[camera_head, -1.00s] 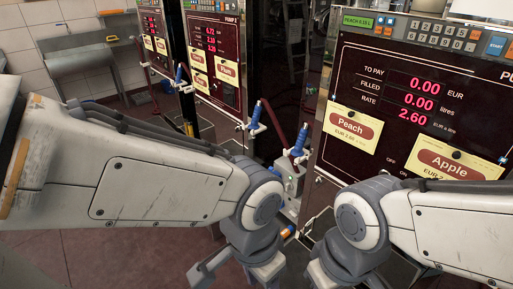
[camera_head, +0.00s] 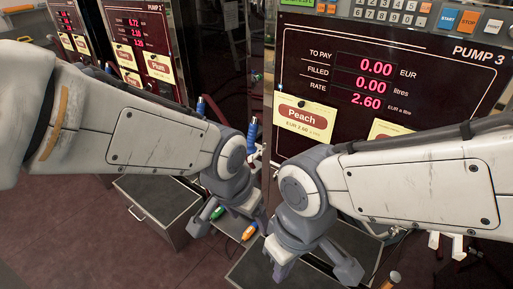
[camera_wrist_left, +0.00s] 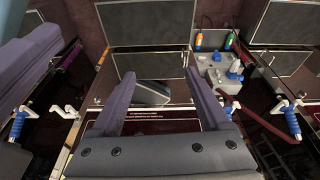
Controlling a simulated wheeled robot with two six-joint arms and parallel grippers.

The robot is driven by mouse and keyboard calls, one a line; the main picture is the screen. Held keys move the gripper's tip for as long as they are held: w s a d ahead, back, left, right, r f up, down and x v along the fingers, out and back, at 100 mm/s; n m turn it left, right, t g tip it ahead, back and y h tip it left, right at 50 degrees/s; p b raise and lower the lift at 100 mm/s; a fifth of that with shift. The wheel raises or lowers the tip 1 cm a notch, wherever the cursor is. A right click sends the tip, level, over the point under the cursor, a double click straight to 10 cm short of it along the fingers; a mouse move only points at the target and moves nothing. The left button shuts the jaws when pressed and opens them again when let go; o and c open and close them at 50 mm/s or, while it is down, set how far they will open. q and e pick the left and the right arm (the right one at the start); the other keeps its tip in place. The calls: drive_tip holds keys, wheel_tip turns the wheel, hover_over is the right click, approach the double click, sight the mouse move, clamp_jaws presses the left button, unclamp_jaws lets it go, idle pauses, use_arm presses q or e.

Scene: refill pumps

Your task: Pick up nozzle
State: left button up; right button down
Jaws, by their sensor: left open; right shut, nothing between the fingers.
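Two blue-handled nozzles hang by the pumps in the head view. One (camera_head: 251,135) is just left of Pump 3, above my left gripper; the other (camera_head: 200,106) is partly hidden behind my left arm. In the left wrist view, one blue-handled nozzle (camera_wrist_left: 17,123) is at the left edge and one (camera_wrist_left: 293,121) at the right, both in white holders. My left gripper (camera_head: 232,216) is open, its fingers spread and empty in the left wrist view (camera_wrist_left: 160,80), apart from both nozzles. My right gripper (camera_head: 315,266) is shut and empty, low in front of Pump 3.
Pump 3 (camera_head: 330,130) stands close ahead; another pump (camera_head: 143,50) is further left. A dark box (camera_head: 155,205) stands on the floor below my left arm. A grey block with blue parts (camera_wrist_left: 222,72) and small bottles (camera_wrist_left: 231,40) show in the left wrist view. Floor at lower left is clear.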

use_arm(q)
drive_tip(key=w+d+f+n+t+h+b, duration=0.1)
drive_tip(key=w+f+t+b, duration=0.15)
drive_tip(key=w, duration=0.95)
drive_tip(key=w+d+f+t+b, duration=0.1)
drive_tip(key=w+f+t, duration=0.2)
drive_tip(key=w, duration=0.9)
drive_tip(key=t+h+b, duration=0.2)
drive_tip(key=t, duration=0.3)
approach(251, 136)
drive_tip(key=x, duration=0.4)
drive_tip(key=shift+n, duration=0.3)
drive_tip(key=x, duration=0.4)
drive_tip(key=shift+w+p, duration=0.15)
drive_tip(key=shift+p, duration=0.15)
drive_tip(key=shift+p+x, duration=0.3)
drive_tip(key=shift+x, duration=2.8)
drive_tip(key=shift+a+f, duration=0.1)
drive_tip(key=shift+c, duration=0.3)
clamp_jaws()
